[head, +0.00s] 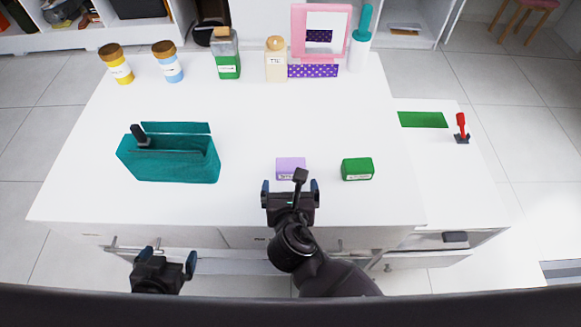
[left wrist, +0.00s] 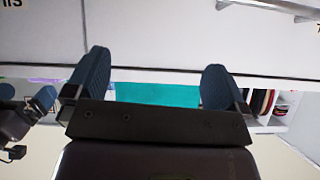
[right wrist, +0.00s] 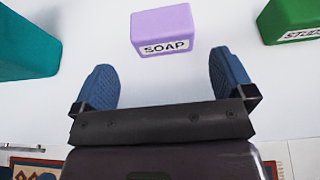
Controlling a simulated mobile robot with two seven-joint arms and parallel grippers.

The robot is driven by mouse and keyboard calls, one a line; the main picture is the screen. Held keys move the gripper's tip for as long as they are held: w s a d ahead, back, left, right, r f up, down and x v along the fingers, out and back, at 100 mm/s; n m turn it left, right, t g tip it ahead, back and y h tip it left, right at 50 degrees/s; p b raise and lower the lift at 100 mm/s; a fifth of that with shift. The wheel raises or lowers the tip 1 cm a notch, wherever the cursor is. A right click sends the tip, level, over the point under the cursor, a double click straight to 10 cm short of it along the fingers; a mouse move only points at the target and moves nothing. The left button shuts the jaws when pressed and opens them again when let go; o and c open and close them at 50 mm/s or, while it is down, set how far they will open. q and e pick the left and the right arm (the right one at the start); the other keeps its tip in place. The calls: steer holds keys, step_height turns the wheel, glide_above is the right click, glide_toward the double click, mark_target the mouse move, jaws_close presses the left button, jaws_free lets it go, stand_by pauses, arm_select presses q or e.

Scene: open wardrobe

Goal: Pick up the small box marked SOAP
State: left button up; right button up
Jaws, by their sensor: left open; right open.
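The small lilac box (head: 291,167) sits on the white tabletop near the front. In the right wrist view the lilac box (right wrist: 163,31) shows a label reading SOAP and lies beyond and between my fingertips, not between the fingers. My right gripper (head: 290,187) is open and empty, just in front of the box in the head view; it also shows in the right wrist view (right wrist: 161,85). My left gripper (head: 164,262) is open and empty, in front of the table's front edge; its fingers show in the left wrist view (left wrist: 152,88).
A green box (head: 357,169) stands right of the lilac box. A teal open bin (head: 170,165) with a dark item stands at left. Bottles, jars and a pink-framed mirror (head: 296,35) line the back. A red-handled item (head: 461,127) is at right. The table's centre is clear.

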mark_target(291, 174)
steer(key=shift+b+x, duration=0.75)
steer(key=shift+x, duration=2.35)
steer(key=shift+d, duration=0.15)
steer(key=shift+r, duration=0.1)
steer(key=shift+c, duration=0.5)
steer(key=c, duration=0.7)
